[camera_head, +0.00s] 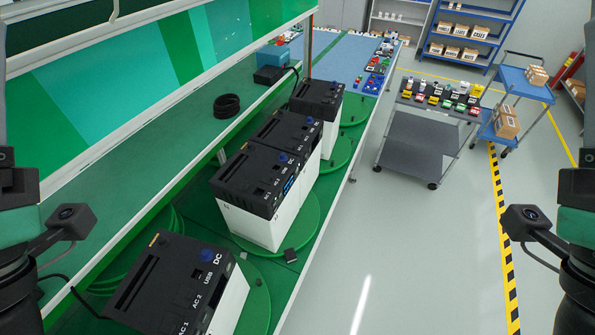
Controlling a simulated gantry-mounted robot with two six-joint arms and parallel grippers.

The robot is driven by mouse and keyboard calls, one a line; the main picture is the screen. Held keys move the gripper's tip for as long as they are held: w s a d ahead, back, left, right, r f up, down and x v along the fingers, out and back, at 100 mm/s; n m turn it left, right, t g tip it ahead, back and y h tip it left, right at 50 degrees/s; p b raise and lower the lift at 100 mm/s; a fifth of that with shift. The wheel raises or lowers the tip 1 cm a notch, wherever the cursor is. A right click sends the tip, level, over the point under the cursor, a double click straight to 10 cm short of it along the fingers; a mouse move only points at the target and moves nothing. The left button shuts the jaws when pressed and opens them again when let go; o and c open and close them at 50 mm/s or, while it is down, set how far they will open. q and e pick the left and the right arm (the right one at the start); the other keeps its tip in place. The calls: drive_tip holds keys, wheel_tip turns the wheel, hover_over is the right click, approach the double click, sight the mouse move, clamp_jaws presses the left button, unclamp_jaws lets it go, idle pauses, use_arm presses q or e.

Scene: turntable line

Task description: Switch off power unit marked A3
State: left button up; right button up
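Several power units with black tops and white sides stand in a row on green round turntables. The nearest power unit (172,283) is at the bottom left, with the labels DC, USB, AC 1 and AC 2 and a blue knob or socket. Two middle power units, a front one (248,184) and one behind it (284,133), stand close together. A far power unit (317,96) stands behind them. I cannot read an A3 mark on any. My arms show only at the left and right edges, apart from the units; no gripper fingers are visible.
A green bench (155,158) runs along the left with a black cable coil (227,105). A cart (414,141) with small coloured parts, a blue trolley (523,84) with boxes and shelves stand at the back right. The grey floor (425,245) between is clear.

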use_arm(q)
clamp_jaws()
idle(1.4)
